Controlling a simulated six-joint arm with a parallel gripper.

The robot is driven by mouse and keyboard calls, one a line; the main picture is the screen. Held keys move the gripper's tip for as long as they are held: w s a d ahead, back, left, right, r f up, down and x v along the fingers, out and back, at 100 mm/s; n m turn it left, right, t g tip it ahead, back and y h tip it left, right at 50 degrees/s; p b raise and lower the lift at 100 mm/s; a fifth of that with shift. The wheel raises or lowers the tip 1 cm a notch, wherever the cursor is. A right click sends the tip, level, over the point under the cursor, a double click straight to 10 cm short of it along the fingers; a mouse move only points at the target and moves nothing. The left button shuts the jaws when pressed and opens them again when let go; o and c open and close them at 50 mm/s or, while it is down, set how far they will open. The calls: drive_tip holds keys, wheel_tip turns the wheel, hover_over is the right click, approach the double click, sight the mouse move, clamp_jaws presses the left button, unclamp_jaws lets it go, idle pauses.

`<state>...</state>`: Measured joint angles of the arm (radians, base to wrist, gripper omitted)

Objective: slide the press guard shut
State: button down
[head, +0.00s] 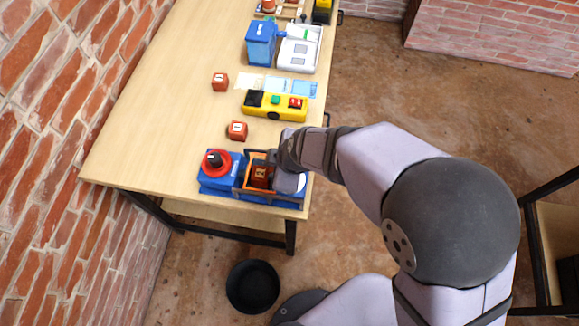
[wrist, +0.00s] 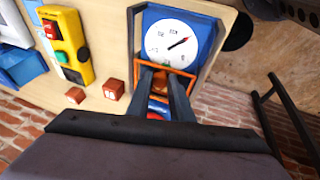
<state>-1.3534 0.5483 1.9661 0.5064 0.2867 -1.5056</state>
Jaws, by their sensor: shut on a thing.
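The press (head: 217,185) has a blue base and stands at the near end of the table, with a red and black knob on its left. Its guard (head: 248,160) is an orange frame around a red-brown block (head: 260,175) marked with a letter. My gripper (head: 272,160) reaches in from the right over the guard. In the wrist view, my gripper's dark fingers (wrist: 162,80) are shut on the orange guard (wrist: 137,70), below the white dial (wrist: 172,42). The fingers hide part of the guard and block, and the exact contact is hard to see.
Two small red-brown blocks, a nearer one (head: 237,131) and a farther one (head: 220,81), lie beyond the press. A yellow button box (head: 262,113) lies across the table. A blue container (head: 261,43) and white device (head: 299,48) stand farther back. A black bucket (head: 253,287) is on the floor.

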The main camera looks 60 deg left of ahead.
drive_tip(key=shift+s+a+r+p, duration=0.15)
drive_tip(key=shift+s+a+p, duration=0.2)
drive_tip(key=shift+a, duration=0.25)
drive_tip(key=shift+s+a, duration=0.1)
drive_tip(key=shift+s, duration=0.05)
drive_tip(key=c, duration=1.6)
unclamp_jaws()
drive_tip(key=shift+c, duration=0.2)
drive_tip(key=shift+r+p, duration=2.25)
drive_tip(key=shift+r, duration=1.15)
